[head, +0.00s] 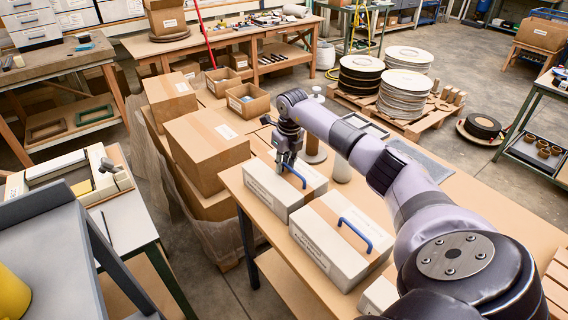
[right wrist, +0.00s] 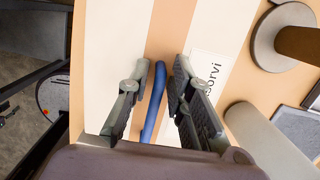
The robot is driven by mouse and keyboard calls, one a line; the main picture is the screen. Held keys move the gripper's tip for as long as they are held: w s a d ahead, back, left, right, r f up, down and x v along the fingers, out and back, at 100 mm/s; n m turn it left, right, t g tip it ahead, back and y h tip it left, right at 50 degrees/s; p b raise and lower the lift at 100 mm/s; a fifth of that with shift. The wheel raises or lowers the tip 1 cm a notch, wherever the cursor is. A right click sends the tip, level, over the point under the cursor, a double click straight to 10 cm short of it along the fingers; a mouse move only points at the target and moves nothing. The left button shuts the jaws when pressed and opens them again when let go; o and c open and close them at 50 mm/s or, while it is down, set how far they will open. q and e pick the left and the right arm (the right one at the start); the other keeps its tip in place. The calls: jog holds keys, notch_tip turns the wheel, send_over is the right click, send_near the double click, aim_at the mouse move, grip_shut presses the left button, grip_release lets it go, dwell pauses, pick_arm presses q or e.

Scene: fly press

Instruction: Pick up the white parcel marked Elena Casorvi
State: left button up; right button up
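The white parcel (head: 264,187) stands on the workbench in the head view, with a blue handle (head: 299,178) on top. In the right wrist view its pale top (right wrist: 116,45) carries a label (right wrist: 212,68) whose visible letters read "sorvi"; a finger hides the rest. My right gripper (head: 287,158) is over this parcel. In the right wrist view the gripper (right wrist: 157,85) is open, with one finger on each side of the blue handle (right wrist: 151,120) and gaps between. A second white parcel (head: 325,240), also blue-handled, stands nearer. My left gripper is not in view.
Large brown cartons (head: 207,150) are stacked left of the bench. A grey cylinder (head: 341,168) and a spool-like stand (head: 314,140) are close behind and right of the parcel. Another white box (head: 378,297) lies at the front. The bench's right side has bare room.

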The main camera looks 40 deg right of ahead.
grip_shut()
dwell(0.6)
jog(key=shift+w+r, duration=0.1)
jog(key=shift+w, duration=0.05)
